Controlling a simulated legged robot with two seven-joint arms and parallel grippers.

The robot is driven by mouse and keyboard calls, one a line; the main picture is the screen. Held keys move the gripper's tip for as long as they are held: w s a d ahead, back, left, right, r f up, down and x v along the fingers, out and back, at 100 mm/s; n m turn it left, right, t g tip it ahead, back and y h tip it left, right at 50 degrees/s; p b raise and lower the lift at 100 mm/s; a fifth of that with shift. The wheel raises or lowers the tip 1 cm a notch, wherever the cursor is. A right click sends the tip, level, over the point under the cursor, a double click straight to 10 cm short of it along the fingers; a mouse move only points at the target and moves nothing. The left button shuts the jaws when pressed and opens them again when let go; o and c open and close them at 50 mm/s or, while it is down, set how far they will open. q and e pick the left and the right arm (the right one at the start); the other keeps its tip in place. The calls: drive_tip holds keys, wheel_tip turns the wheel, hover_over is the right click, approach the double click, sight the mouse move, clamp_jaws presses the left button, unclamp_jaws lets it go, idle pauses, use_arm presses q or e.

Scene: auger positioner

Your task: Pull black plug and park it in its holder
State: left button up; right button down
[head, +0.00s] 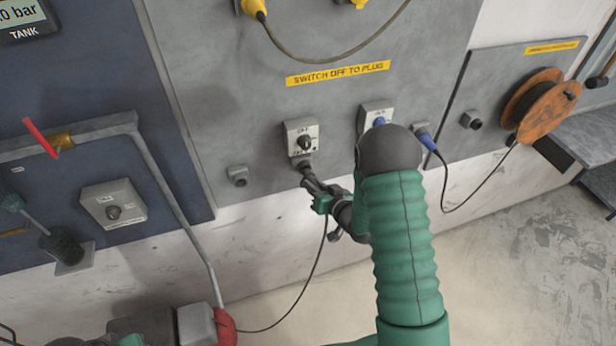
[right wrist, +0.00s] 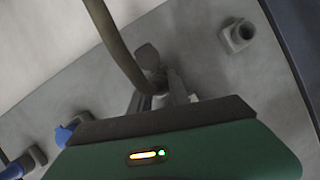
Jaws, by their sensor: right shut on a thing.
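The black plug (head: 308,174) is at the outlet under the left switch box (head: 302,138) in the head view. I cannot tell whether it is fully seated. My right gripper (head: 318,188) is shut on the plug from below right. In the right wrist view the fingers (right wrist: 163,95) close around the plug, beside its thick cable (right wrist: 118,45). A small grey holder (head: 237,175) sits on the panel left of the plug and looks empty; a similar grey fitting shows in the right wrist view (right wrist: 238,35). A dark and green part at the lower left edge may be my left gripper.
A blue plug (head: 427,141) with its cable is to the right, near a second grey fitting (head: 471,120) and an orange cable reel (head: 541,105). A grey pipe (head: 160,185) runs down at left. The black cable hangs toward a red part (head: 225,327) at the bottom.

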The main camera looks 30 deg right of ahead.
drive_tip(key=shift+s, duration=0.25)
drive_tip(key=shift+s+a, duration=0.25)
drive_tip(key=shift+s, duration=0.6)
drive_tip(key=shift+s, duration=0.3)
drive_tip(key=s, duration=0.1)
drive_tip(key=s+a, duration=0.1)
drive_tip(key=s, duration=0.1)
drive_tip(key=shift+s+f+b, duration=0.15)
drive_tip(key=shift+f+b, duration=0.05)
drive_tip(key=shift+b, duration=0.2)
drive_tip(key=w+a+b, duration=0.1)
drive_tip(key=w+a, duration=0.2)
drive_tip(key=a, duration=0.6)
drive_tip(key=w+a+b, duration=0.1)
drive_tip(key=w+a, duration=0.3)
drive_tip(key=a, duration=0.6)
drive_tip(key=shift+w+r, duration=0.1)
drive_tip(key=shift+w, duration=0.05)
